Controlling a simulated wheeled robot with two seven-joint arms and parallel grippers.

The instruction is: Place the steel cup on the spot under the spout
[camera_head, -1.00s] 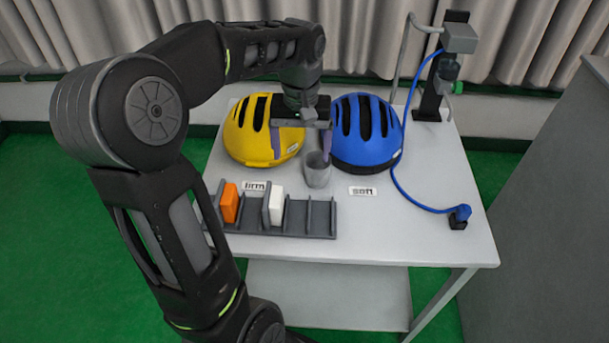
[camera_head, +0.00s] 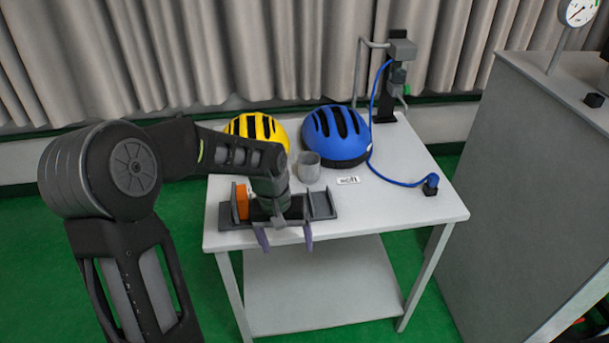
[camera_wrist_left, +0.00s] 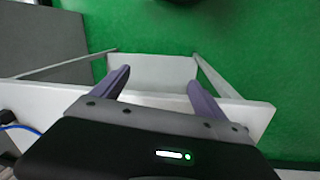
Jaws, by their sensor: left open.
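The steel cup (camera_head: 309,167) stands upright on the white table, between the yellow and blue helmets and behind the grey rack. The spout is on the grey dispenser (camera_head: 402,50) at the table's back right corner; I cannot make out the spot beneath it. My left gripper (camera_head: 284,243) is open and empty at the table's front edge, nearer to me than the cup and apart from it. Its two purple fingers also show in the left wrist view (camera_wrist_left: 158,88), spread over the table edge and green floor. My right gripper is not in view.
A yellow helmet (camera_head: 257,128) and a blue helmet (camera_head: 336,137) sit behind the cup. The grey rack (camera_head: 321,204) holds an orange block (camera_head: 242,201). A blue hose (camera_head: 391,180) crosses the right side. A tall grey cabinet (camera_head: 530,180) stands at right. The table's front right is clear.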

